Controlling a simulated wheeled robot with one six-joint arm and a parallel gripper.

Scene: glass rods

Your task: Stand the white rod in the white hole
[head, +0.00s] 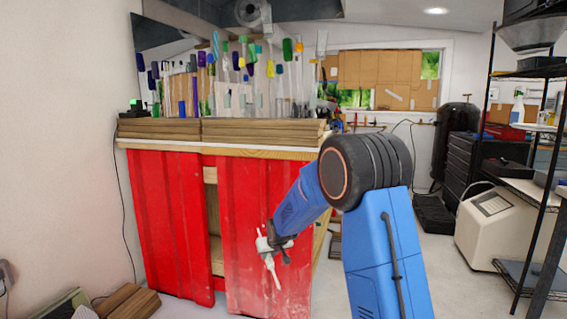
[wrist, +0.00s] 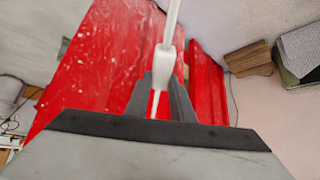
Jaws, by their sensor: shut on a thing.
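The white rod shows in the wrist view (wrist: 165,60), with a thicker part near the fingers and a thin end running up out of frame. My gripper (wrist: 162,98) is shut on it, one dark finger on each side. In the head view my gripper (head: 274,248) is low in front of the red cabinet, below its top, and the white rod (head: 274,272) is tilted, its lower end pointing down and slightly right. I cannot make out the white hole among the crowded rods on the cabinet top.
Wooden boards (head: 262,133) lie along the front of the red cabinet's (head: 172,220) top. Behind them stand many rods with coloured ends (head: 250,52), close together. Wood pieces (head: 130,302) lie on the floor at left. A black shelf rack (head: 540,75) stands at right.

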